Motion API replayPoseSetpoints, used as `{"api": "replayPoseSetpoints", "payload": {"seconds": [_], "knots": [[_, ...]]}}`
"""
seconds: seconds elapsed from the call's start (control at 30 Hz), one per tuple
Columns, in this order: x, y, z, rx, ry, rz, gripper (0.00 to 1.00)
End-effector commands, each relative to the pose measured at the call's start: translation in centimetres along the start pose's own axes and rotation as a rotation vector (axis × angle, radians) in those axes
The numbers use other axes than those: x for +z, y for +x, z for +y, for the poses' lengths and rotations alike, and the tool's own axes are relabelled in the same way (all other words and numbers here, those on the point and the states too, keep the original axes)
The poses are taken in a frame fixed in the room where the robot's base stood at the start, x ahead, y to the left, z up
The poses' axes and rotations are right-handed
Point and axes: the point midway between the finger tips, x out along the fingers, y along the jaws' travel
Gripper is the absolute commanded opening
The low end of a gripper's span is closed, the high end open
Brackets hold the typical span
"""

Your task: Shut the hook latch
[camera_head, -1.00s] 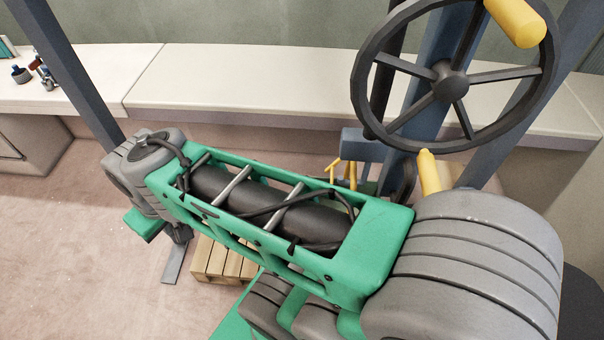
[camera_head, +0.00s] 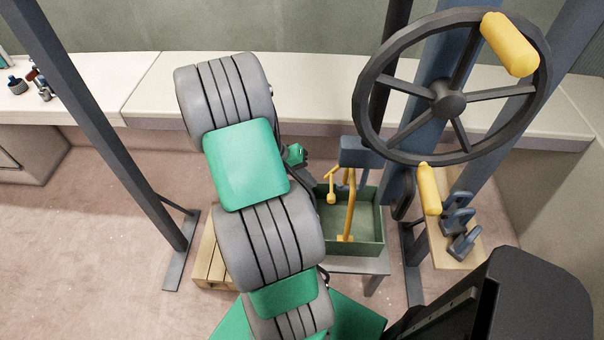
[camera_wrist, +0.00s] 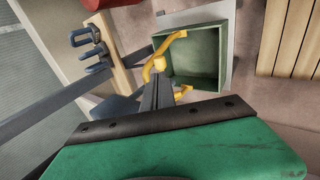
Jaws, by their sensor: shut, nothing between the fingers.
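A yellow bent bar (camera_head: 350,205), which I take for the hook latch, stands at the green open-topped box (camera_head: 372,240), with a short yellow knobbed piece beside it. In the wrist view the yellow bar (camera_wrist: 160,55) curves along the left side of the box (camera_wrist: 222,55). My gripper (camera_wrist: 159,80) is shut and empty, its dark fingers pointing at the lower part of the yellow bar. The fingertips overlap it in the picture; I cannot tell whether they touch. In the head view my arm hides most of the gripper. Whether the latch is engaged is unclear.
A large dark handwheel (camera_head: 448,100) with yellow grips stands right of my arm. Blue clamps (camera_head: 460,220) sit on a wooden board (camera_head: 448,255). A wooden pallet (camera_head: 208,265) lies left of the box. Blue-grey posts (camera_head: 90,120) rise on both sides; a pale bench (camera_head: 330,90) runs behind.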

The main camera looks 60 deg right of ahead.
Motion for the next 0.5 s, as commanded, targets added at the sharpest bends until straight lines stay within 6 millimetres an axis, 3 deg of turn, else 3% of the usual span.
{"api": "replayPoseSetpoints", "payload": {"seconds": [0.3,0.5], "knots": [[0.1,6.4,0.0,-0.001,-0.001,-0.004,0.0],[0.0,7.9,0.0,-0.002,0.0,0.001,0.0]]}}
